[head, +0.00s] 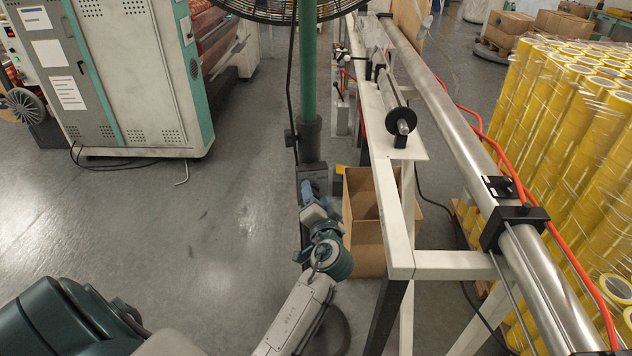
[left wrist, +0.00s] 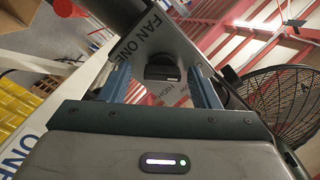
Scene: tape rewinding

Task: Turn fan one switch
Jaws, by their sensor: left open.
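The fan one switch is a black knob (left wrist: 161,72) on a grey plate (left wrist: 172,40) lettered "FAN ONE" and "HIGH" in the left wrist view. My left gripper (left wrist: 160,84) is open, with one blue finger on each side of the knob. A gap shows between the knob and each finger; contact is not visible. In the head view my left gripper (head: 309,188) is at the lower part of the fan's pole (head: 309,100), and the knob is hidden there. The fan's round black cage (head: 290,12) shows at the top. My right gripper is not in view.
A white frame (head: 400,262) with a long metal roller (head: 440,95) stands just right of my left arm. An open cardboard box (head: 365,235) lies behind the gripper. Yellow tape rolls (head: 540,110) fill the right side. The floor at left is clear up to a grey cabinet (head: 130,70).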

